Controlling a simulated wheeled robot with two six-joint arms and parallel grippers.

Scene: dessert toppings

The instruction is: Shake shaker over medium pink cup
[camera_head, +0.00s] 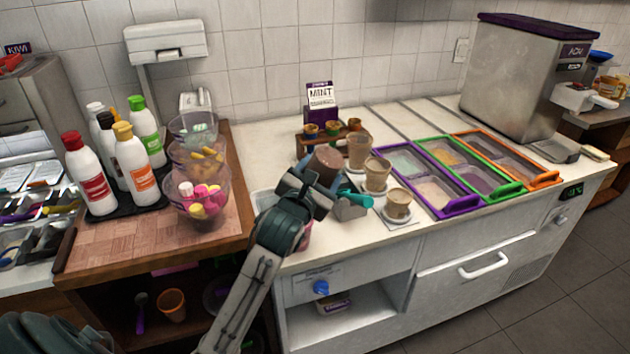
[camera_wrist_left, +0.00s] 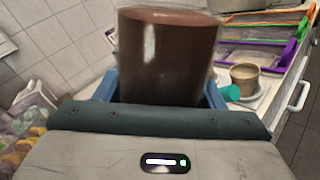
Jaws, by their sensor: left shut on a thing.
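My left gripper (camera_head: 308,192) is shut on a brown cylindrical shaker (camera_head: 325,161), which is held tilted above the white counter. In the left wrist view the shaker (camera_wrist_left: 167,60) fills the space between the blue fingers, and its lower end is hidden behind the gripper body. A small patch of a pink thing (camera_head: 305,236) shows just below my left gripper. The gripper covers most of it, so I cannot tell whether it is the medium pink cup. My right gripper is not in view.
Several tan cups (camera_head: 376,174) stand right of the shaker, with a teal item (camera_head: 355,197) beside them. Topping bins with a purple rim (camera_head: 462,206) lie further right. Bottles (camera_head: 135,165) and clear bowls (camera_head: 200,170) stand left.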

